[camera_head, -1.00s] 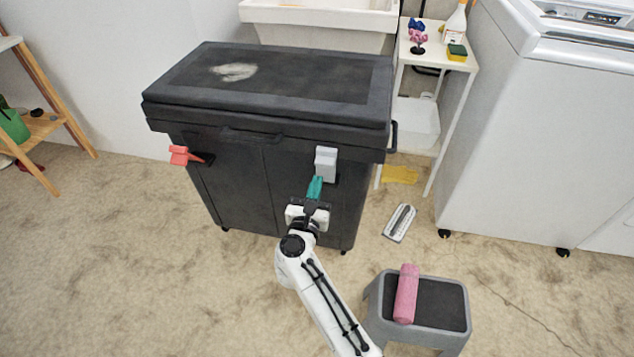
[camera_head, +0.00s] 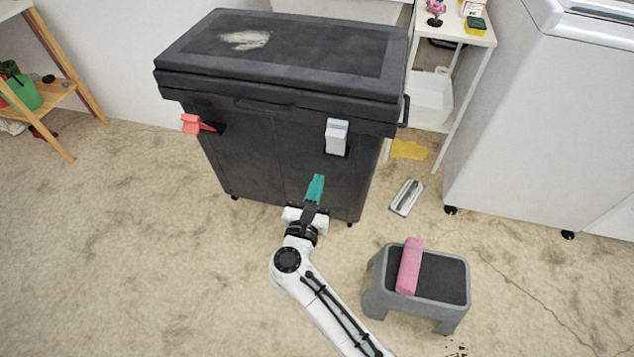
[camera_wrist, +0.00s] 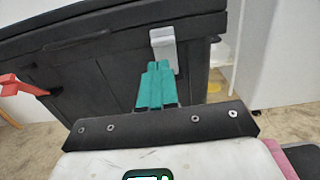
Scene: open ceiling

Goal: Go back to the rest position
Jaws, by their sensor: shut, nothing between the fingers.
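My gripper (camera_head: 316,188) has teal fingers, shut with nothing between them. In the head view it is in front of the black wheeled cabinet (camera_head: 240,150), below the white box-shaped piece (camera_head: 337,136) on the cabinet's front. In the wrist view the teal fingertips (camera_wrist: 156,85) point at the cabinet front (camera_wrist: 80,80), and the white piece (camera_wrist: 164,47) shows just beyond them. I cannot tell the exact gap to the cabinet.
A grey step stool (camera_head: 440,292) with a pink roll (camera_head: 410,268) on it stands right of my arm. A trowel-like tool (camera_head: 406,197) and a yellow cloth (camera_head: 408,150) lie on the floor. A red piece (camera_head: 192,124) sticks out from the cabinet. The left floor is clear.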

